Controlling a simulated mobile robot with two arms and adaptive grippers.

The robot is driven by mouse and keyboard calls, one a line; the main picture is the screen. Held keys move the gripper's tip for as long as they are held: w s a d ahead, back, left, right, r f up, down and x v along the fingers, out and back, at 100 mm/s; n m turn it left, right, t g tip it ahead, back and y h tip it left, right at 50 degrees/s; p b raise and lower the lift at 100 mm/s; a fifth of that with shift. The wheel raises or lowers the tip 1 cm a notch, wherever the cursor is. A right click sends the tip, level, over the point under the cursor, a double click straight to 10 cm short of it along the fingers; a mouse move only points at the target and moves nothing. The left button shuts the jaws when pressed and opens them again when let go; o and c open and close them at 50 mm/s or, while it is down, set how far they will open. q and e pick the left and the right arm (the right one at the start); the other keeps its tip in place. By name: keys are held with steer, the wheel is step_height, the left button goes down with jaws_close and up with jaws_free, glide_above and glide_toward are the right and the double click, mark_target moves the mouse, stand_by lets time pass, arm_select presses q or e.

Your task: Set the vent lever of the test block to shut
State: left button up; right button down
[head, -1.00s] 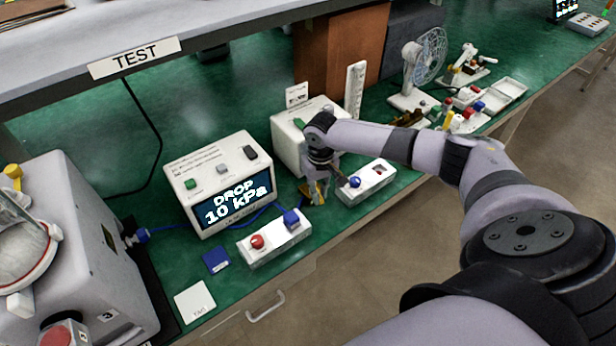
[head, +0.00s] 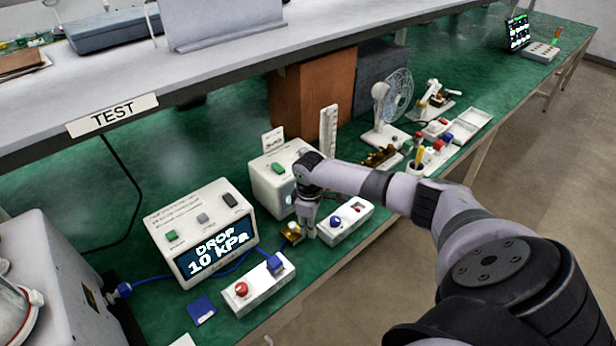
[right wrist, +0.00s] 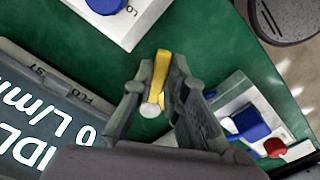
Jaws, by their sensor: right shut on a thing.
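My right gripper (head: 308,232) is at the small brass test block (head: 291,232) on the green bench, between two white units. In the right wrist view my right gripper (right wrist: 160,110) is shut on a yellow lever (right wrist: 160,72), whose pale round end shows between the fingers. In the head view the fingers and wrist hide most of the lever, so I cannot tell its setting. My left gripper is not in view.
A white unit with a blue knob (head: 345,222) stands close right of the gripper. A white unit with a red button (head: 258,286) stands front left. Behind are the meter reading DROP 10 kPa (head: 202,235) and a second white meter box (head: 268,190).

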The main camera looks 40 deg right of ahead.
steer(key=shift+w+d+n, duration=0.1)
steer(key=shift+n, duration=0.2)
steer(key=c, duration=1.6)
jaws_free()
step_height(320, 180, up, 12)
